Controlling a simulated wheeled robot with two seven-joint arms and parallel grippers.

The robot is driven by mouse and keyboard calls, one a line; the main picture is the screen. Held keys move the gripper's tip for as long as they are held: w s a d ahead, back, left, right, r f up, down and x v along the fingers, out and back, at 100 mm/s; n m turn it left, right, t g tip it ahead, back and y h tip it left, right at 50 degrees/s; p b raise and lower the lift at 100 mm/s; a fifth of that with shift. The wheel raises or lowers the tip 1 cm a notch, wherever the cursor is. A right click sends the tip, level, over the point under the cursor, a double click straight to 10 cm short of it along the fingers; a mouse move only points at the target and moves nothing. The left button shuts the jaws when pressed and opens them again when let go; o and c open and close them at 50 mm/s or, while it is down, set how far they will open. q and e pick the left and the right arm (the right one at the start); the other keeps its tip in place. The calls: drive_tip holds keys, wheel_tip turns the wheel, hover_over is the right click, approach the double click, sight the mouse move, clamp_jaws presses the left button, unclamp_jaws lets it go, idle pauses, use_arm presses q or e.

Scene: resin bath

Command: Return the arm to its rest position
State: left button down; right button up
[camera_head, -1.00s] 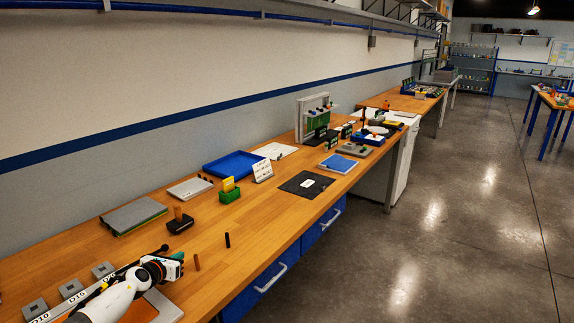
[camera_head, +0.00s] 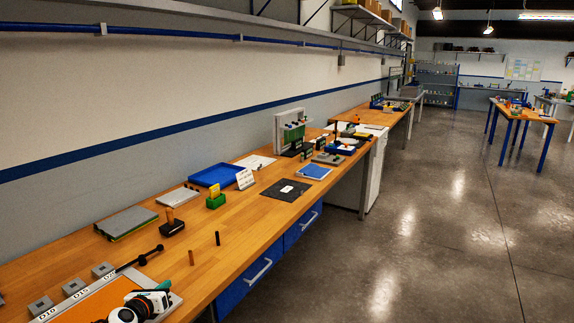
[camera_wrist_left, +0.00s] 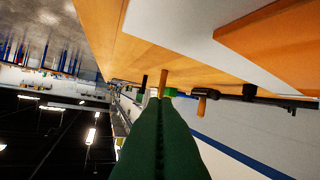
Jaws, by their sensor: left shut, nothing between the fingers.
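My left gripper (camera_head: 158,300) is at the bottom left of the head view, over the front part of a grey-edged board with an orange face (camera_head: 92,307). In the left wrist view its green fingers (camera_wrist_left: 160,115) are pressed together with nothing between them. The picture there is tilted strongly. My right gripper is in neither view.
The wooden bench (camera_head: 200,262) runs away along the wall. Near the gripper are a black rod-like tool (camera_head: 140,260), a brown peg (camera_head: 191,257), a black peg (camera_head: 217,239) and grey blocks (camera_head: 73,287). A blue tray (camera_head: 217,174) lies farther off.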

use_arm(q)
drive_tip(key=d, duration=0.1)
drive_tip(key=d+n, duration=0.1)
drive_tip(key=s+d+f+n, duration=0.1)
drive_tip(key=d, duration=0.1)
drive_tip(key=shift+f+t, duration=0.1)
drive_tip(key=shift+t, duration=0.2)
drive_tip(key=s+d+f+n+y, duration=0.1)
drive_tip(key=s+d+n+y, duration=0.1)
drive_tip(key=s+d+n, duration=0.35)
drive_tip(key=s+d+f+n+y, duration=0.2)
drive_tip(key=s+n, duration=0.5)
drive_tip(key=n, duration=0.3)
drive_tip(key=s+d+n+g+h, duration=0.15)
drive_tip(key=s+n+g, duration=0.55)
drive_tip(key=s, duration=1.1)
drive_tip(key=s+d+n+g+h, duration=0.15)
drive_tip(key=s+n+g, duration=0.55)
drive_tip(key=s, duration=1)
wheel_tip(320, 180, down, 27)
drive_tip(key=s+n+t, duration=0.1)
drive_tip(key=n, duration=0.1)
drive_tip(key=s+a+f+g+y, duration=0.1)
drive_tip(key=s+a+f, duration=0.1)
drive_tip(key=s+f, duration=1.3)
drive_tip(key=shift+s+a+f, duration=0.15)
drive_tip(key=shift+s+a, duration=0.2)
drive_tip(key=shift+s, duration=0.4)
